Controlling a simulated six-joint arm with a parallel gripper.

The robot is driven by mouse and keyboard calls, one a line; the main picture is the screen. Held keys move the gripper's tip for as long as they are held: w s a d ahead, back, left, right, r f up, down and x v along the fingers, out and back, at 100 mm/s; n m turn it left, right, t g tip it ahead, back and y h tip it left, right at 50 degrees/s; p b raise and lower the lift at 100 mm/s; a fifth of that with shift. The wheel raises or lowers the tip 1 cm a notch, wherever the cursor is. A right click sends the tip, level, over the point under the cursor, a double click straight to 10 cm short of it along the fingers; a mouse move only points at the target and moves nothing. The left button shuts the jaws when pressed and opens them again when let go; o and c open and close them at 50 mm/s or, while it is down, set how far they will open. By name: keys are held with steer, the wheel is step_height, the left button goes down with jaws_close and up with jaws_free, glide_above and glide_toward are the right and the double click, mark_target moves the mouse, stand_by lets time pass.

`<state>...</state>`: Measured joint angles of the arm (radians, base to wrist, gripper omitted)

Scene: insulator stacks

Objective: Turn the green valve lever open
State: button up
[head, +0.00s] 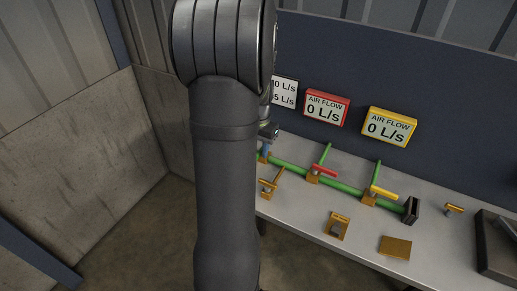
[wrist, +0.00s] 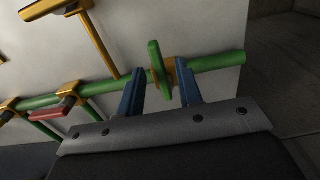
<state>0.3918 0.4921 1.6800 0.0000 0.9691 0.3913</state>
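The green valve lever (wrist: 156,60) shows in the wrist view at the end of the green pipe (wrist: 217,63), on an orange valve body (wrist: 171,72). It stands across the pipe's line. My gripper (wrist: 159,72) has its two blue fingers apart, one on each side of the lever. A gap shows between the left finger and the lever; the right finger is close to the valve body, and I cannot tell whether it touches. In the head view my arm hides the green lever and most of the gripper.
A red lever (head: 325,171) and a yellow lever (head: 384,193) sit further right along the pipe. Red (head: 326,107) and yellow (head: 389,127) signs read 0 L/s; my arm partly hides a white sign (head: 284,92).

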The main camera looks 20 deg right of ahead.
steer(key=shift+f, duration=0.25)
jaws_close()
